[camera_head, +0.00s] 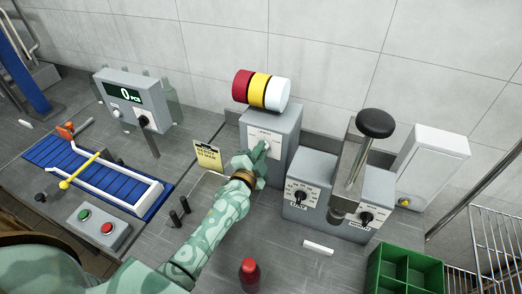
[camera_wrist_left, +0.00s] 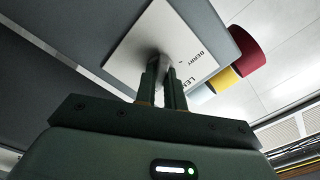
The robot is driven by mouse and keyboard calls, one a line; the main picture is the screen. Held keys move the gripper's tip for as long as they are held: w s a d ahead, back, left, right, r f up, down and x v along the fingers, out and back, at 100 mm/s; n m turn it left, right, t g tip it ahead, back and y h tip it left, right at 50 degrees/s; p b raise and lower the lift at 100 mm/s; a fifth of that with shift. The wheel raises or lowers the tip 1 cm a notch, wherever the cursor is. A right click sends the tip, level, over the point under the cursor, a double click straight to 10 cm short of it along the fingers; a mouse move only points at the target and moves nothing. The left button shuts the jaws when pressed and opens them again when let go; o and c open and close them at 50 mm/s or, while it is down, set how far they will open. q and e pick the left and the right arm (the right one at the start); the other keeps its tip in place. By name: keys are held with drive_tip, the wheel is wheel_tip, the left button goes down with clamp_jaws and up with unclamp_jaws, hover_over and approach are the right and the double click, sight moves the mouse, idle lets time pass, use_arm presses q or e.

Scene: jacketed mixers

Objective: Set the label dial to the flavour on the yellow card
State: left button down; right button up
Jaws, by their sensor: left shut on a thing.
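The label dial's white plate (camera_head: 258,133) is on the front of a grey box (camera_head: 288,135) topped by a red, yellow and white roll (camera_head: 260,89). My left gripper (camera_head: 258,152) is at this plate. In the left wrist view the left gripper (camera_wrist_left: 165,70) is shut on the dial knob, which its fingers mostly hide. The plate (camera_wrist_left: 135,50) there shows the word BERRY and part of a word starting LE. The knob's pointer direction cannot be told. The yellow card (camera_head: 207,156) stands left of the box; its black print is too small to read surely. My right gripper is not in view.
A mixer-like unit with two dials (camera_head: 303,194) and a black-knobbed lever (camera_head: 375,123) stands to the right. A green crate (camera_head: 404,268) is at the lower right. A red bottle (camera_head: 249,275) and dark pegs (camera_head: 180,212) stand near my left arm. A blue conveyor (camera_head: 75,172) is at left.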

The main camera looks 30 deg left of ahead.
use_arm(q)
drive_tip(key=n+p, duration=0.1)
drive_tip(key=n, duration=0.7)
drive_tip(key=n+p, duration=0.2)
drive_tip(key=n, duration=0.6)
drive_tip(key=n+p, duration=0.2)
drive_tip(key=n, duration=0.5)
drive_tip(key=shift+a+n, duration=0.3)
drive_tip(key=shift+n, duration=0.1)
idle(0.4)
drive_tip(key=c, duration=1.5)
unclamp_jaws()
